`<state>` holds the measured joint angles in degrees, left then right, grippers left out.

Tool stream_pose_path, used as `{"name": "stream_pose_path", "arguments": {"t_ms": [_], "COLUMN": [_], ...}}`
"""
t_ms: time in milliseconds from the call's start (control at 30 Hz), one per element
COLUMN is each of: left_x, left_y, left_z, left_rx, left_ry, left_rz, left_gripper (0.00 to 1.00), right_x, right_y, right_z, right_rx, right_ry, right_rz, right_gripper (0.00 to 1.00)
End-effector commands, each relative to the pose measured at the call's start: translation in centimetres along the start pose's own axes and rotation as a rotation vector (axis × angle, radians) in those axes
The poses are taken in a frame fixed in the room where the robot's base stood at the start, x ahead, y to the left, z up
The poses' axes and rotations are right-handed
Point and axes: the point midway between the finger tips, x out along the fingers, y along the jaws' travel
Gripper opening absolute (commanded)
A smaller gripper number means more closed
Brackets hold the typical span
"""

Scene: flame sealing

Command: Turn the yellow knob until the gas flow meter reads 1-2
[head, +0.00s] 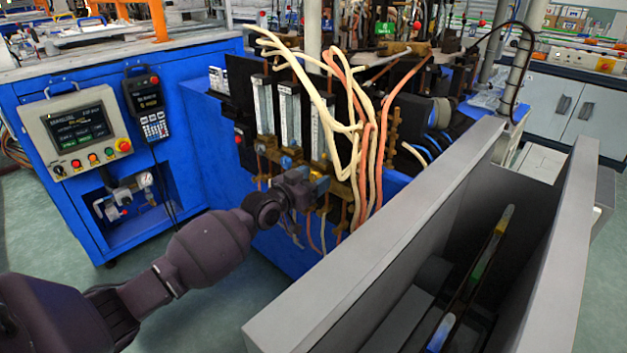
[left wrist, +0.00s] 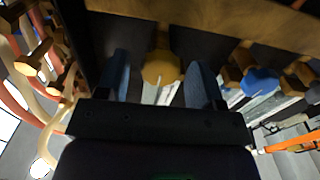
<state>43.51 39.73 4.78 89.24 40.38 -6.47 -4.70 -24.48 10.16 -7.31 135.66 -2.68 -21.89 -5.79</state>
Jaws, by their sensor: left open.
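The yellow knob (left wrist: 161,68) shows in the left wrist view, between the two blue-grey fingers of my left gripper (left wrist: 157,82). The fingers stand apart with a gap on each side of the knob. In the head view my left gripper (head: 312,188) is at the valve row below the flow meters and hides the knob. The flow meters (head: 289,112) are clear upright tubes on the blue machine. Their readings are too small to make out. My right gripper is not in view.
A blue knob (left wrist: 259,82) sits beside the yellow one in the wrist view. Cream and orange hoses (head: 357,130) hang close to the right of my gripper. A grey metal trough (head: 400,255) stands at the front right. A control panel (head: 80,130) is at the left.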

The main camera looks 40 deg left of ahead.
Motion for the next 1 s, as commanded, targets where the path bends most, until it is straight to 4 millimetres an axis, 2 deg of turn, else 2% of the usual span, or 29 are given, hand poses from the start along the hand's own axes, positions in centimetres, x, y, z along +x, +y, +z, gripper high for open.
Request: {"name": "stream_pose_path", "arguments": {"t_ms": [167,467,767,1000], "left_x": [-0.01,-0.03,-0.03,-0.02], "left_y": [-0.01,-0.01,-0.03,-0.10], "left_z": [-0.04,-0.01,-0.10,-0.27], "left_rx": [0.000,0.000,-0.039,-0.176], "left_ry": [0.000,0.000,0.000,0.002], "left_rz": [0.000,0.000,0.000,0.000], "left_gripper": [0.60,0.14,0.14,0.14], "right_x": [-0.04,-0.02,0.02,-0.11], "right_y": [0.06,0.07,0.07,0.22], "right_z": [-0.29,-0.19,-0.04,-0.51], "right_rx": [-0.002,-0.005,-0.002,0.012], "right_ry": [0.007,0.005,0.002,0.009], "right_rz": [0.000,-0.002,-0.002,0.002], "right_gripper": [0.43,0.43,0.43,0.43]}}
